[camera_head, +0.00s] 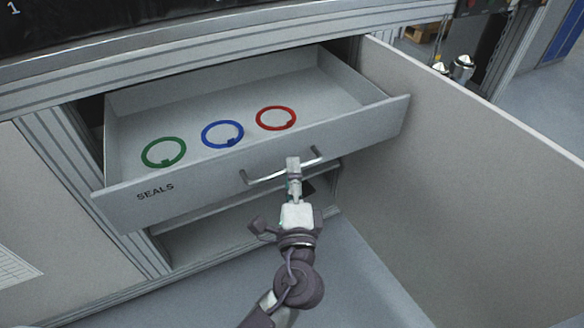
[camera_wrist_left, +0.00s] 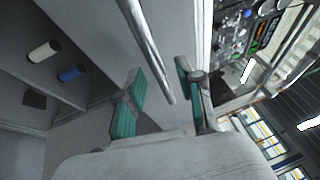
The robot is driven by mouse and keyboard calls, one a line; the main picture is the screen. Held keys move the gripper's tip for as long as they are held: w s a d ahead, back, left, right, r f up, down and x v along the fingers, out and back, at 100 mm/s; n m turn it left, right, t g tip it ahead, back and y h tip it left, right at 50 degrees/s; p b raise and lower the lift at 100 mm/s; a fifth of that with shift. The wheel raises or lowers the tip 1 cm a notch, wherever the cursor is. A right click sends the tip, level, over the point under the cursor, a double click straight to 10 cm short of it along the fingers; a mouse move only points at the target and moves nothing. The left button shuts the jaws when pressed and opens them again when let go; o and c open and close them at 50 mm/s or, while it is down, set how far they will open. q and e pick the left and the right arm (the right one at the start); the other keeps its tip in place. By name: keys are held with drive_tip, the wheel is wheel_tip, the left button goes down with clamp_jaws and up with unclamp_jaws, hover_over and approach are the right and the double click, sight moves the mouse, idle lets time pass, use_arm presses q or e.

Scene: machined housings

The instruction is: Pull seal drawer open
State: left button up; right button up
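The seal drawer (camera_head: 225,172) is pulled out of the cabinet, and its front carries the word SEALS. Inside lie a green ring (camera_head: 163,152), a blue ring (camera_head: 222,134) and a red ring (camera_head: 276,118). A metal bar handle (camera_head: 262,180) is on the drawer front. My left gripper (camera_head: 294,172) is at the middle of this handle and covers part of it. In the left wrist view its teal-padded fingers (camera_wrist_left: 160,75) stand apart, with the handle bar (camera_wrist_left: 148,45) running between them; I see no firm contact. My right gripper is out of view.
An open grey cabinet door (camera_head: 470,170) stands to the right of the drawer. A shelf space below the drawer holds a white cylinder (camera_wrist_left: 44,51) and a blue cylinder (camera_wrist_left: 71,74). The floor (camera_head: 365,280) in front is clear.

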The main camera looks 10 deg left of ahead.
use_arm(q)
drive_tip(key=v, duration=1)
drive_tip(key=shift+s, duration=0.2)
